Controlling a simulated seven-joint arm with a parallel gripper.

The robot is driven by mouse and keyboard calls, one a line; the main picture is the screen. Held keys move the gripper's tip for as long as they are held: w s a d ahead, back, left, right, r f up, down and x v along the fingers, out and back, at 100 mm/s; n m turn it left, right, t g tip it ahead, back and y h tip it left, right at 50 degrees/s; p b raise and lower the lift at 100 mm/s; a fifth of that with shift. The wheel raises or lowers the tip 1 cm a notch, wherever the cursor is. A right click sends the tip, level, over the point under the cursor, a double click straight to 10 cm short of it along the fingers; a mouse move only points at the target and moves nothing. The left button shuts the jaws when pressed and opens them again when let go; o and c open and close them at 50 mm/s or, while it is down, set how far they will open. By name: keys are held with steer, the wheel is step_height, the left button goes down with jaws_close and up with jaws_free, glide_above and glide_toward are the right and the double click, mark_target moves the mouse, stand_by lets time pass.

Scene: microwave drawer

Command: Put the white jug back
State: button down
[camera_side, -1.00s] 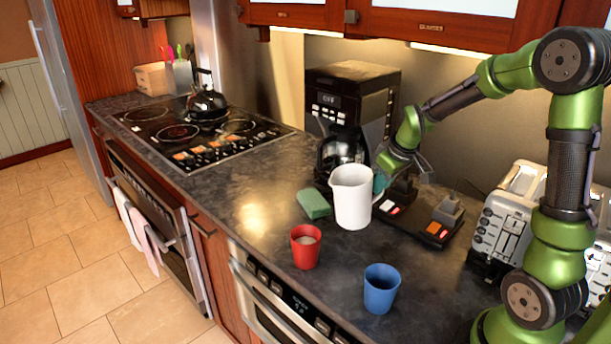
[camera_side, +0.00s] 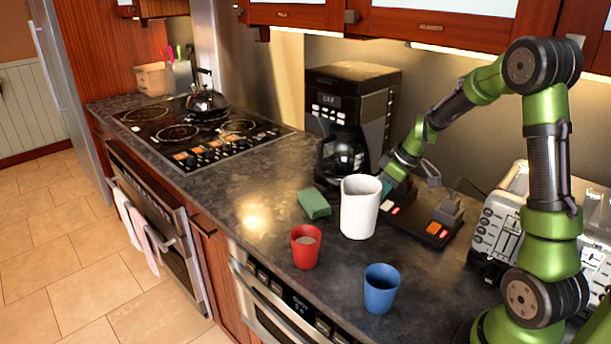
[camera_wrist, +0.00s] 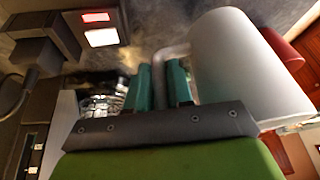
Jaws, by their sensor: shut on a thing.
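The white jug (camera_side: 360,209) is upright at the middle of the counter, right of the green sponge and behind the red and blue cups. I cannot tell whether its base touches the counter. My gripper (camera_side: 383,188) is at the jug's back right side and is partly hidden behind it. In the wrist view, the teal fingers of my gripper (camera_wrist: 160,85) are shut around the jug's handle, with the jug's white body (camera_wrist: 238,65) to the right of them.
A red cup (camera_side: 305,248) and a blue cup (camera_side: 381,290) stand in front. The green sponge (camera_side: 314,204) lies left. The coffee maker (camera_side: 352,95) with its glass carafe (camera_side: 342,157) is behind. A black switch base (camera_side: 424,225) and a toaster (camera_side: 497,237) are right.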

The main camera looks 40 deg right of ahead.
mark_target(380, 204)
steer(key=shift+f, duration=2.2)
steer(key=shift+f, duration=0.1)
steer(key=c, duration=1)
jaws_free()
steer(key=v, duration=1.2)
steer(key=s+a+r+m+t, duration=0.1)
steer(key=s+a+r+m, duration=0.1)
steer(key=a, duration=0.5)
steer(key=s+a+r+m+t, duration=0.1)
steer(key=s+a+r+m, duration=0.1)
steer(key=s+a, duration=0.3)
steer(key=s+a+r+m, duration=0.2)
steer(key=s+a+r, duration=0.1)
steer(key=a, duration=0.8)
steer(key=shift+s+a+r+t+y, duration=0.1)
steer(key=shift+s+r+t+y, duration=0.3)
steer(key=shift+r, duration=0.3)
